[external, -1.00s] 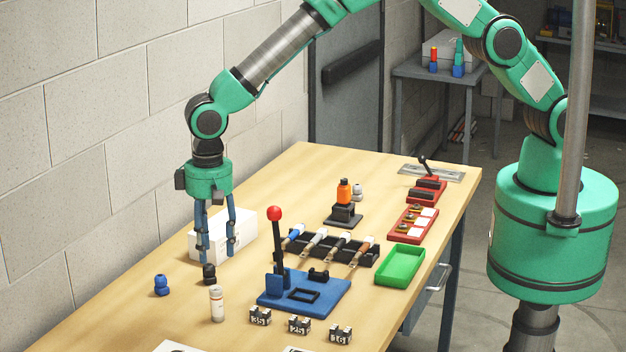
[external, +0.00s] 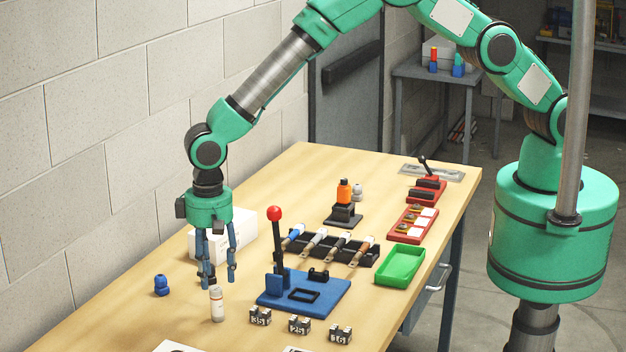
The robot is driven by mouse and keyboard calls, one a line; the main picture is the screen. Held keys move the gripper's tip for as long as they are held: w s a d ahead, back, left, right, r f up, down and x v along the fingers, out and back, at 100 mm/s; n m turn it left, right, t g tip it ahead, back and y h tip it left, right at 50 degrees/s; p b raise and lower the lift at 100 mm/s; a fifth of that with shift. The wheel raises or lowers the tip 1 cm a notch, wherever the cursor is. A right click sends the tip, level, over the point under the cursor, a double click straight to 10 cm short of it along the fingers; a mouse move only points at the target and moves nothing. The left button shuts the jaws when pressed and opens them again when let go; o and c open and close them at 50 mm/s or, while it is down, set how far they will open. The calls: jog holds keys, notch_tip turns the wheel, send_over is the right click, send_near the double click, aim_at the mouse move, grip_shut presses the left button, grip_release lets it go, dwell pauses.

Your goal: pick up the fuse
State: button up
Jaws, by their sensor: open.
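A small pale cylinder with a lighter top (external: 217,304), which looks like the fuse, stands upright near the front left of the table. Nothing shows held between the fingers.
A blue knob-like piece (external: 161,286) stands to the left. A white box (external: 240,232) is behind my gripper. A blue base (external: 318,295) with a red-topped lever (external: 275,214) is to the right. Several small numbered blocks (external: 260,316) stand in front.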

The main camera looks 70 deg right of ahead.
aim_at(216, 288)
jog(key=shift+f, duration=1.75)
jog(key=shift+f, duration=0.1)
jog(key=shift+f, duration=2.55)
jog(key=shift+c, duration=0.3)
grip_shut()
